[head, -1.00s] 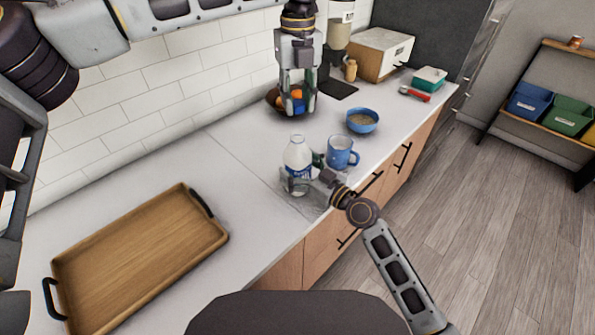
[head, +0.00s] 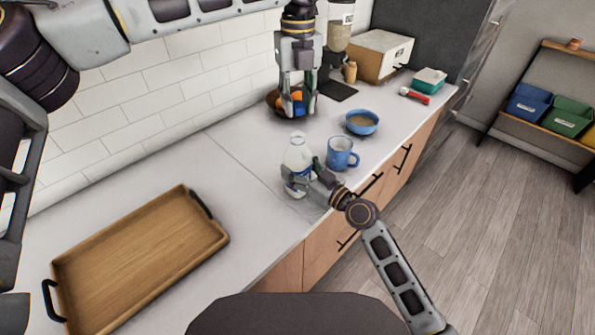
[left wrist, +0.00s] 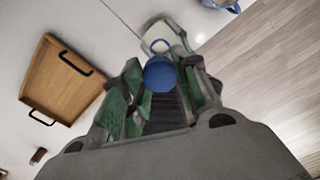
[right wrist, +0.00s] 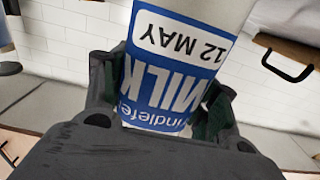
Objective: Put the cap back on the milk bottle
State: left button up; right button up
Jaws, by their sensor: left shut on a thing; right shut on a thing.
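The milk bottle (head: 298,153) is white with a blue label and stands near the counter's front edge. My right gripper (head: 297,186) is shut around its lower body. The label fills the middle of the right wrist view (right wrist: 178,65) between the fingers. My left gripper (head: 296,112) points down above and behind the bottle in the head view. The round blue cap (left wrist: 159,74) is between its fingers in the left wrist view. The bottle's top (left wrist: 160,46) shows just beyond the cap there, apart from it in the picture.
A blue mug (head: 341,153) stands close right of the bottle, with a blue bowl (head: 361,122) behind it. A fruit bowl (head: 272,100) is partly behind my left gripper. A wooden tray (head: 140,255) lies at the left. The counter between tray and bottle is clear.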

aim_at(297, 135)
pick_arm(q)
jog(key=shift+f, duration=2.5)
jog(key=shift+f, duration=0.1)
jog(key=shift+f, duration=0.75)
jog(key=shift+f, duration=0.6)
